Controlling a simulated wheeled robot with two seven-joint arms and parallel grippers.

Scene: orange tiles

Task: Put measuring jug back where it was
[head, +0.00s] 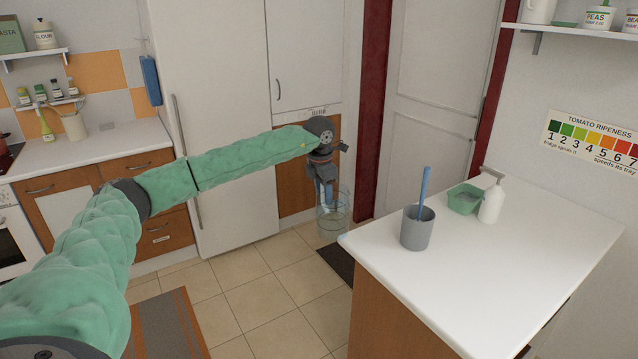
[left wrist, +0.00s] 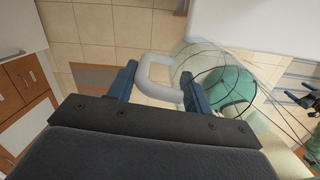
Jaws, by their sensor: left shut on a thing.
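The measuring jug (head: 333,222) is clear and see-through, with dark outlines. In the head view it hangs below my left gripper (head: 325,183), in front of the tall cabinet and beyond the counter's left corner. In the left wrist view, its pale handle (left wrist: 158,78) is between the two blue fingers of my left gripper (left wrist: 158,88), which is shut on it. The clear body (left wrist: 200,58) shows to the right of the handle, with the floor and a green shape seen through it. Dark and blue parts at that view's right edge look like my right gripper (left wrist: 302,92); its jaws are unclear.
A white counter (head: 480,260) at right holds a grey cup (head: 417,230) with a blue stick, a green tub (head: 464,198) and a white dispenser (head: 491,203). A dark mat (head: 337,262) lies on the floor beside it. The tiled floor at centre is clear.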

